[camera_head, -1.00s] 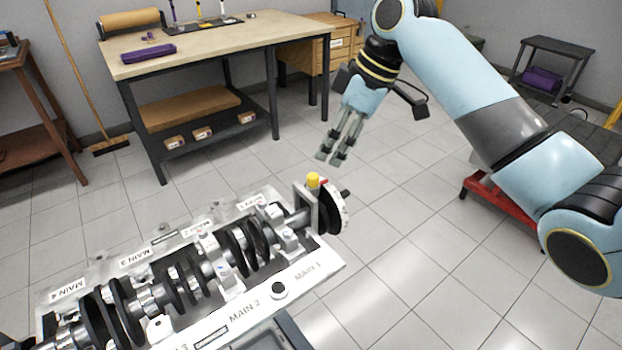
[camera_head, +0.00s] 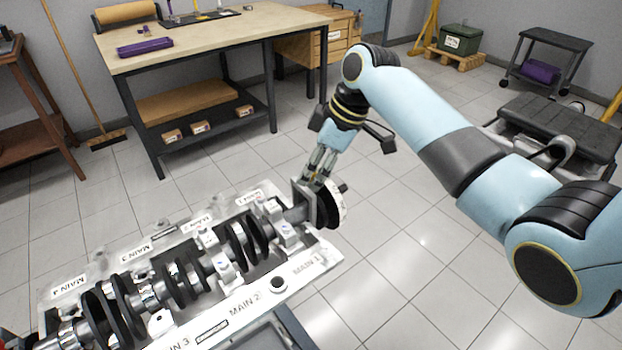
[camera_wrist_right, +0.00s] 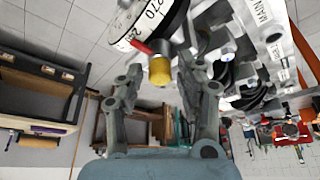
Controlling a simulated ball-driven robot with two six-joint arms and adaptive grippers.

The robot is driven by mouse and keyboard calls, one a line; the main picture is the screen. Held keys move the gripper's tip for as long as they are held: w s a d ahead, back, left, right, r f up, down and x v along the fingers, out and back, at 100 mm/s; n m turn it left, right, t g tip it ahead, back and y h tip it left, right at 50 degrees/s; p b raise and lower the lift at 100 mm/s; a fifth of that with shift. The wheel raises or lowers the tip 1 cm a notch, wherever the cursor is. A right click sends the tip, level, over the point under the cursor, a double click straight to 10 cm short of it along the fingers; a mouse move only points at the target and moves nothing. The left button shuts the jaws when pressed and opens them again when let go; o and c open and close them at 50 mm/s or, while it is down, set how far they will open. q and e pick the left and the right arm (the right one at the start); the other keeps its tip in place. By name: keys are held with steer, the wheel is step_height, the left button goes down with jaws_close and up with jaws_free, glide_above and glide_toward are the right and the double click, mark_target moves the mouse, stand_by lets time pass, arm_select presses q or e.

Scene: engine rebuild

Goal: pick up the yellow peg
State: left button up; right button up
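The yellow peg (camera_wrist_right: 160,71) stands out beside the round graduated disc (camera_wrist_right: 152,20) at the near end of the crankshaft in the right wrist view. My right gripper (camera_wrist_right: 160,76) is open, with one finger on each side of the peg and a visible gap to each. In the head view my right gripper (camera_head: 316,176) is lowered over the bracket at the crankshaft's right end, and its fingers mostly hide the peg. The crankshaft (camera_head: 180,275) lies in the engine block (camera_head: 318,262).
A workbench (camera_head: 215,42) with a purple box (camera_head: 145,48) stands at the back left. A dark cart (camera_head: 550,55) and a green case (camera_head: 460,39) are at the back right. The floor right of the block is clear.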

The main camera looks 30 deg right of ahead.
jaws_close()
steer(key=shift+r, duration=0.1)
step_height(320, 180, up, 10)
steer(key=shift+b, duration=0.35)
